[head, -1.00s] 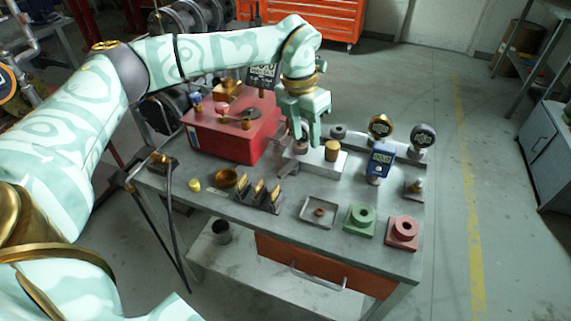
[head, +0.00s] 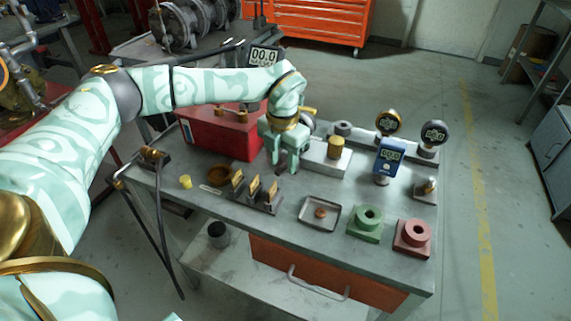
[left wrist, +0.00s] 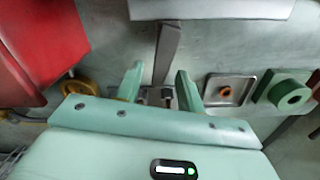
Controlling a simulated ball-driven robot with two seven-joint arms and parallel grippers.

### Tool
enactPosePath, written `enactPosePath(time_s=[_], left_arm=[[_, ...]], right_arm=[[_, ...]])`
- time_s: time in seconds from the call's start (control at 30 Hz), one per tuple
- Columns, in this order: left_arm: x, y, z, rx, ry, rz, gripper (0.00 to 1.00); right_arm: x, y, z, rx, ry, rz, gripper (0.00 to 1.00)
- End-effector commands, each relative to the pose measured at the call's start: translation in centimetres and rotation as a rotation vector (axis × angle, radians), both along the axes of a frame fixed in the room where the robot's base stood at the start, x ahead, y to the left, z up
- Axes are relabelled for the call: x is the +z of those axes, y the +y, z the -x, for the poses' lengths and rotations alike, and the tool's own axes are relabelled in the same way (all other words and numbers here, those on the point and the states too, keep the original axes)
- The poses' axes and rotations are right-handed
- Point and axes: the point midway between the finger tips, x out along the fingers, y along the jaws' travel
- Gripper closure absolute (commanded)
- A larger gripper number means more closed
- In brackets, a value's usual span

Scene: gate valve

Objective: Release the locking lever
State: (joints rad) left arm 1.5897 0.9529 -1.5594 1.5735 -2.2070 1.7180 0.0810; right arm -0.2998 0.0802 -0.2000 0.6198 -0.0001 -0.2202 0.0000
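The locking lever, which I take to be the dark grey bar (left wrist: 167,52) in the left wrist view, runs from the edge of a pale grey block (left wrist: 212,8) toward my left gripper (left wrist: 160,76). Its two green fingers are apart, with the bar between them and visible gaps on both sides. In the head view the pale grey block (head: 326,163) carries a brass cylinder, and my left gripper (head: 283,167) points down just left of it. The gripper hides most of the lever there. My right gripper is in neither view.
A red box (head: 222,140) stands left of the gripper. In front are a dark rack with brass pieces (head: 255,192), a grey tray (head: 318,222), a green block (head: 367,222) and a red block (head: 412,238).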

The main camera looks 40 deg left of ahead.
Motion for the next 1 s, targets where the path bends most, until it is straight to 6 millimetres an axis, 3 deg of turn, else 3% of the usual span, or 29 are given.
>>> enactPosePath(time_s=[0.37,0.5,0.67,1.0], left_arm=[[-0.6,0.0,0.0,0.000,-0.002,0.000,0.62],[-0.6,0.0,0.0,0.000,-0.001,0.000,1.00],[-0.5,0.0,0.0,0.006,-0.002,0.000,1.00],[-0.1,-1.1,-0.1,0.256,-0.003,0.002,1.00]], right_arm=[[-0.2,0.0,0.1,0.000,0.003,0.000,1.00],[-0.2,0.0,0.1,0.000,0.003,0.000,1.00],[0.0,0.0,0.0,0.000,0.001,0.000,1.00],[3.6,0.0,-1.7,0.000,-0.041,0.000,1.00]])
